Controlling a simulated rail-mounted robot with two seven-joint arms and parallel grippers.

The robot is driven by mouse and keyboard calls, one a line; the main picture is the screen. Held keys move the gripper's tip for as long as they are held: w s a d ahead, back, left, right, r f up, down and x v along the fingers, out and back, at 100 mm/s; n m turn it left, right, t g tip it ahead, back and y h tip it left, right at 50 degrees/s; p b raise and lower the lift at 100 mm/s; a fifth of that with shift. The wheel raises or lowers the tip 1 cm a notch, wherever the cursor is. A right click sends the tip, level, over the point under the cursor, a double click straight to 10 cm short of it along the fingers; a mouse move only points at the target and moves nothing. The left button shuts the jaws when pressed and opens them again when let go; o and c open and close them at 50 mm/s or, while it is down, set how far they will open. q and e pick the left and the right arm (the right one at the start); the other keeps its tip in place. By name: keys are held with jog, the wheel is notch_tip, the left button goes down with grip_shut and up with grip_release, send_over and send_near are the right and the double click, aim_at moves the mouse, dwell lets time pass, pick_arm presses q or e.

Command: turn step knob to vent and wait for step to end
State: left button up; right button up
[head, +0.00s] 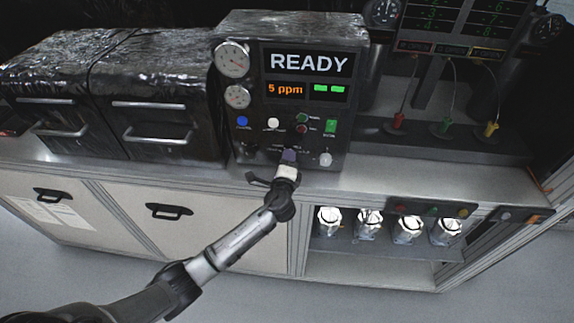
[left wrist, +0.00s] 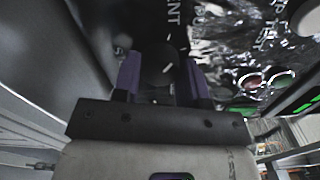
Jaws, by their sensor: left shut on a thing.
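The dark control box (head: 290,60) stands on the bench; its screen (head: 308,76) reads READY, with "5 ppm" in orange below and two green bars. My left gripper (head: 288,157) is at the lower middle of the box front. In the left wrist view, the purple fingers of my left gripper (left wrist: 160,82) are shut on a round black step knob (left wrist: 155,66). A white mark shows on the knob, and part of a label ending in "ENT" is beside it. In the head view, the gripper hides the knob. My right gripper is not in view.
Two gauges (head: 232,60) and several coloured buttons are on the box front. A light knob (head: 325,159) is just right of my gripper. Black cases (head: 150,95) with handles stand at left. Several shiny housings (head: 368,222) sit in the shelf below.

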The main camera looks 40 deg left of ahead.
pick_arm(q)
jog(key=shift+n+b, duration=0.8)
jog(key=shift+n, duration=0.8)
jog(key=o, duration=0.9)
jog(key=shift+s+d, duration=0.1)
jog(key=shift+d, duration=0.05)
jog(key=v, duration=1.3)
jog(key=shift+s+d, duration=0.1)
jog(key=shift+s, duration=0.15)
